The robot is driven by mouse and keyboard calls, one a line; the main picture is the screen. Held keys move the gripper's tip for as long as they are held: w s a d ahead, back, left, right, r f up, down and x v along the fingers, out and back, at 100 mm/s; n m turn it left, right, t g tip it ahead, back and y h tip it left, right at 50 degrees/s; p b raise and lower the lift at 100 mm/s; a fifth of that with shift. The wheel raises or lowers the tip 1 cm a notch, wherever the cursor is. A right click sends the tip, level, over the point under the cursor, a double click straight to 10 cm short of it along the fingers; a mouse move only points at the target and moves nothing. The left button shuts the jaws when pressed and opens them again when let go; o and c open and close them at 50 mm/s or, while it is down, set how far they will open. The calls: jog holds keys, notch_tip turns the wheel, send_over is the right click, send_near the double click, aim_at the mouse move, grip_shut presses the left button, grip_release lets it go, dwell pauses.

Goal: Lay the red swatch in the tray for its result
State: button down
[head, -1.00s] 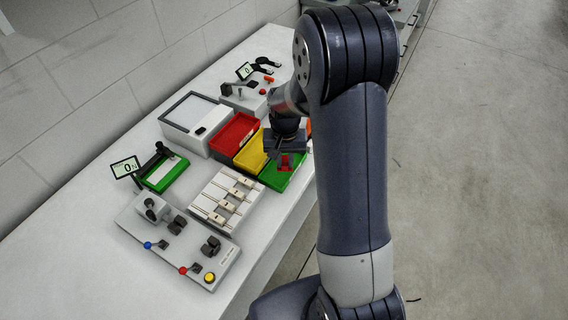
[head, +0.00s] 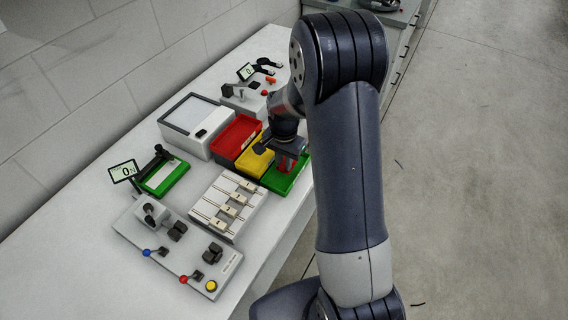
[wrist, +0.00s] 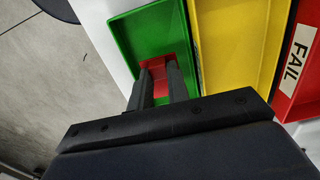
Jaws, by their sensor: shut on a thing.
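The red swatch (wrist: 157,80) is between the two fingers of my gripper (wrist: 158,70) in the wrist view. In the head view the swatch (head: 284,164) shows as a small red patch below my gripper (head: 286,158). My gripper is shut on it, inside or just above the green tray (wrist: 120,32). In the head view the green tray (head: 297,178) is the nearest of three coloured trays. I cannot tell whether the swatch touches the tray floor. My fingers hide part of the swatch.
The yellow tray (head: 252,162) adjoins the green one. The red tray (head: 236,136), labelled FAIL in the wrist view (wrist: 299,55), lies beyond it. A white slider rack (head: 228,206), a light box (head: 192,122) and a lever panel (head: 178,247) stand on the bench.

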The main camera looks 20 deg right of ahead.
aim_at(284, 164)
notch_tip(284, 164, down, 2)
jog(key=shift+f+b, duration=0.55)
jog(key=shift+f, duration=0.1)
jog(key=c, duration=1.3)
grip_release()
jog(key=shift+r, duration=0.1)
jog(key=shift+c, duration=0.2)
jog(key=shift+r, duration=0.1)
